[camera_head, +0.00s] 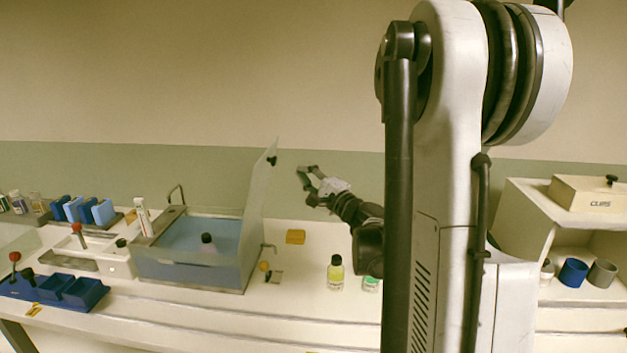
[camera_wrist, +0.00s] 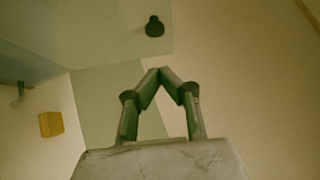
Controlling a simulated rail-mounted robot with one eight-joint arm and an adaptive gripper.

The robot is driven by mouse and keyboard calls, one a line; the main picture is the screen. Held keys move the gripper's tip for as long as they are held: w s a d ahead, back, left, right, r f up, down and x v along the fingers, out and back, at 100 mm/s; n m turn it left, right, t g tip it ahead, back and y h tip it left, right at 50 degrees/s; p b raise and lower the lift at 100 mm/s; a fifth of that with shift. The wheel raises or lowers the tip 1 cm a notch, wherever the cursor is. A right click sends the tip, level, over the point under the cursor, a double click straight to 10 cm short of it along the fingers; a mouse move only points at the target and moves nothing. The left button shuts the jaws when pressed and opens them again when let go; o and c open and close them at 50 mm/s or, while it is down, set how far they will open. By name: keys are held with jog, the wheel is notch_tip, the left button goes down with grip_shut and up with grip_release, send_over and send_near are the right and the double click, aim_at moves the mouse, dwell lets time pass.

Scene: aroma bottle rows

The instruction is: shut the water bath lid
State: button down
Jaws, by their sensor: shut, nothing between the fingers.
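The water bath (camera_head: 190,271) stands on the bench left of centre, with blue water and a dark-capped bottle (camera_head: 208,243) inside. Its translucent lid (camera_head: 261,195) stands open, nearly upright, along the bath's right side. A black knob (camera_head: 271,160) sits near the lid's top edge. My gripper (camera_head: 302,171) is to the right of the lid, near knob height, apart from it. In the wrist view my gripper (camera_wrist: 159,70) is shut and empty, its fingertips meeting. There the lid (camera_wrist: 90,30) spans the upper left, with the knob (camera_wrist: 154,27) just beyond the fingertips.
A yellow block (camera_head: 295,237) lies right of the bath. A yellow bottle (camera_head: 335,273) and a green-labelled bottle (camera_head: 371,284) stand farther right. Blue racks (camera_head: 84,291) and a white holder (camera_head: 117,262) stand left. A shelf (camera_head: 524,215) stands right. My arm hides part of the bench.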

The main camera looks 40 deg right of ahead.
jog(key=w+a+r, duration=0.1)
jog(key=w+a, duration=0.2)
jog(key=w, duration=0.2)
jog(key=shift+r+p, duration=0.25)
jog(key=shift+p, duration=0.1)
jog(key=shift+w, duration=0.15)
